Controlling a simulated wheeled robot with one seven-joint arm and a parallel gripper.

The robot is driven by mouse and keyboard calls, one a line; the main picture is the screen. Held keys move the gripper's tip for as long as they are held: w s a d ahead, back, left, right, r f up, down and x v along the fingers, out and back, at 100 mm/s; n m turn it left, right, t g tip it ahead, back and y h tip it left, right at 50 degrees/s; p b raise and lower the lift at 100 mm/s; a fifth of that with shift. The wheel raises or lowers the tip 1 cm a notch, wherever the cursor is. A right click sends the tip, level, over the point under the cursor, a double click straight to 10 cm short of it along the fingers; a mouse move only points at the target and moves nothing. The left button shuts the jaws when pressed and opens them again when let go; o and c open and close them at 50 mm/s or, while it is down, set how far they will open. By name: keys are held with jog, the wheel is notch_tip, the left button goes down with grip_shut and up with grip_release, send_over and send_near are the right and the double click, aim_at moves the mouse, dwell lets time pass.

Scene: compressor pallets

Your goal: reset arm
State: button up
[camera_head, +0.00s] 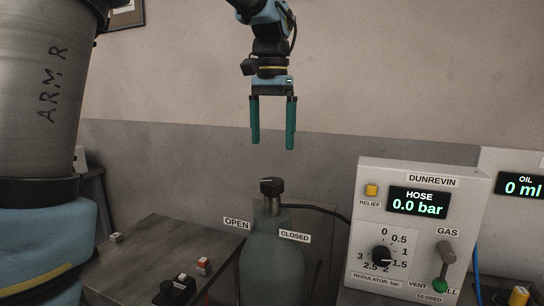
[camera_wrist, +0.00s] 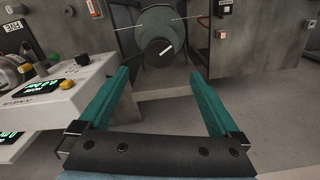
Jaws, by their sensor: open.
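My gripper (camera_head: 272,142) hangs in the air with its two green fingers pointing down, spread apart and empty. It is above the black knob (camera_head: 271,186) on the neck of a grey-green gas cylinder (camera_head: 272,256), with a clear gap between fingertips and knob. In the wrist view the open fingers (camera_wrist: 168,100) reach forward, with the cylinder (camera_wrist: 158,22) and its knob with a white mark (camera_wrist: 160,50) beyond them. OPEN (camera_head: 236,223) and CLOSED (camera_head: 295,236) labels flank the cylinder's neck.
A white DUNREVIN panel (camera_head: 365,180) reading HOSE 0.0 bar stands to the right, with a regulator dial (camera_head: 381,256) and a gas lever (camera_head: 446,253). An oil display (camera_head: 520,185) reads 0 ml. A dark table (camera_head: 150,255) with small blocks lies left. Space around the gripper is clear.

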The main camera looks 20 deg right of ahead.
jog(key=shift+r, duration=0.45)
jog(key=w+a+f+n, duration=0.3)
jog(key=a+f+n, duration=0.2)
jog(key=a+f, duration=1)
jog(key=s+a+f+n, duration=0.2)
jog(key=s+a+f, duration=0.1)
jog(key=a, duration=0.4)
jog(key=s+a+f+n+t, duration=0.1)
jog(key=s+a+f+n, duration=0.2)
jog(key=a+f, duration=0.3)
jog(key=shift+s+a+t, duration=0.3)
jog(key=shift+s+a, duration=0.25)
jog(key=shift+a, duration=0.35)
